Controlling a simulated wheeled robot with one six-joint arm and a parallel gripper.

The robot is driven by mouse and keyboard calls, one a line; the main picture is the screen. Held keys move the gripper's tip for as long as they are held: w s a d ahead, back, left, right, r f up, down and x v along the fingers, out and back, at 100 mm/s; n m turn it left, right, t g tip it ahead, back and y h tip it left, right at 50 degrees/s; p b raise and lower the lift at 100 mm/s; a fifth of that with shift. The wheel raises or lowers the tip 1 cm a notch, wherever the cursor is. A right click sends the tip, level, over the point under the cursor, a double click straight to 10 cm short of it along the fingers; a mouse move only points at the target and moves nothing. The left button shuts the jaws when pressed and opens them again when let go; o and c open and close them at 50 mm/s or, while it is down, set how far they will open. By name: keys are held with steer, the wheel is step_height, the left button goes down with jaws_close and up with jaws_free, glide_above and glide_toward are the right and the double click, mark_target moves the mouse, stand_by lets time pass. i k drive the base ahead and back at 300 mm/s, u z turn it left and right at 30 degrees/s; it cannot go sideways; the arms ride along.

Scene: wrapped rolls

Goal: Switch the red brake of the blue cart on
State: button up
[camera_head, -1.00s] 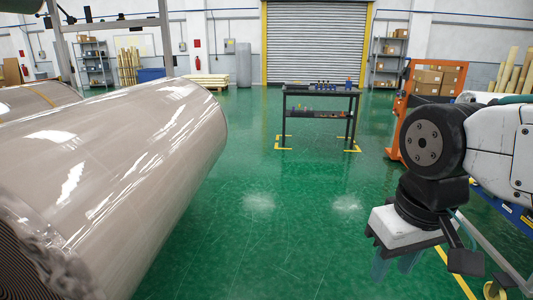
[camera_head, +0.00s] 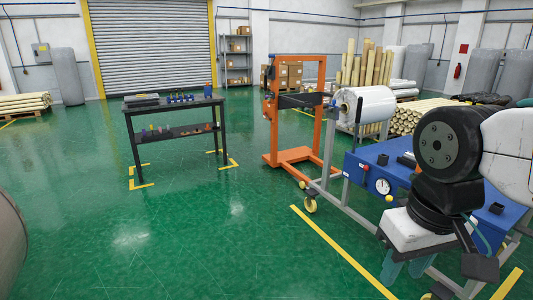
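The blue cart (camera_head: 385,158) stands at the right, with a blue top, a grey frame and yellow-hubbed wheels. No red brake lever can be made out at the wheels. My gripper (camera_head: 404,270) hangs in front of the cart at the lower right, fingers pointing down, apart and empty. My arm hides much of the cart's right part.
An orange lift frame (camera_head: 294,158) stands behind the cart's left end, near a white wrapped roll (camera_head: 368,105). A dark table (camera_head: 172,104) with small items stands left of centre. A large wrapped roll (camera_head: 10,245) shows at the left edge. The green floor (camera_head: 220,250) between is clear.

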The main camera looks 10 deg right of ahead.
mark_target(365, 168)
steer(key=z, duration=0.5)
steer(key=i, duration=1.1)
steer(key=z, duration=0.4)
steer(key=k, duration=0.6)
steer(key=u, duration=0.8)
steer(key=i, duration=1.1)
steer(key=z, duration=0.6)
steer(key=i, duration=0.4)
steer(key=z, duration=0.55)
